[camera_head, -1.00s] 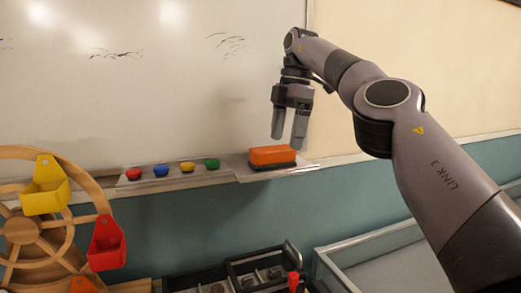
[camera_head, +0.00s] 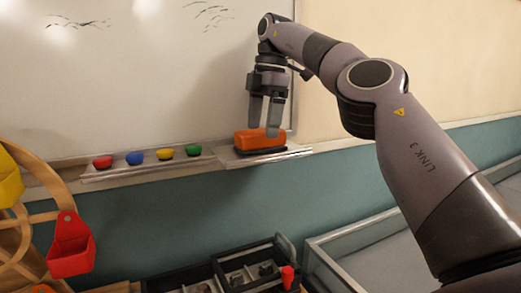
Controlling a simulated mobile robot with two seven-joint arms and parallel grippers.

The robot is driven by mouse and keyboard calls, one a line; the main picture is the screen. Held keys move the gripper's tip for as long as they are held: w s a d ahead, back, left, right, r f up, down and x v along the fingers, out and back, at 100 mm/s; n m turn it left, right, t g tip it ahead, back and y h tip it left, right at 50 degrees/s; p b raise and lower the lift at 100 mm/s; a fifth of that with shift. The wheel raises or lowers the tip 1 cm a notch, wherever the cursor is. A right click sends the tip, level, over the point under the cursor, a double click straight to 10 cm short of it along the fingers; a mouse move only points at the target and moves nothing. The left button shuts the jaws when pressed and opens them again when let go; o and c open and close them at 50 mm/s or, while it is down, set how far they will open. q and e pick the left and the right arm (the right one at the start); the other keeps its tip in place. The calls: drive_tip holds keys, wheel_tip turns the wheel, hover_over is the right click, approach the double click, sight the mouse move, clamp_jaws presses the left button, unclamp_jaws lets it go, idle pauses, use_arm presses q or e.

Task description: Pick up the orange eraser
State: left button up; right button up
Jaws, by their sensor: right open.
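The orange eraser (camera_head: 255,142), with a dark underside, lies on the right end of the ledge (camera_head: 222,155) below the whiteboard. My right gripper (camera_head: 264,129) points down at the eraser from above. Its jaws are open, and the fingertips are at the height of the eraser's top and overlap it in the picture. I cannot tell whether they touch it. My left gripper is not in view.
Red, blue, yellow and green magnets (camera_head: 135,158) lie on the ledge left of the eraser. A wooden wheel with a red bucket (camera_head: 71,245) stands at lower left. A dark sorting box (camera_head: 238,270) and a grey tray (camera_head: 360,250) are below the ledge.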

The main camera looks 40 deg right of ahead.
sight(261, 130)
drive_tip(key=shift+w+a+f+b, duration=0.15)
drive_tip(key=shift+f+b, duration=0.1)
drive_tip(key=shift+f, duration=0.35)
drive_tip(key=shift+s+a+f+b, duration=0.1)
drive_tip(key=shift+f+b, duration=0.15)
drive_tip(key=shift+f, duration=0.55)
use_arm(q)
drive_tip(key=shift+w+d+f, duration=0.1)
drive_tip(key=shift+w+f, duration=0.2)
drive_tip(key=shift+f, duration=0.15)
use_arm(e)
drive_tip(key=c, duration=1)
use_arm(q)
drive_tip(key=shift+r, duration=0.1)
use_arm(e)
drive_tip(key=shift+r, duration=0.15)
drive_tip(key=shift+c, duration=0.2)
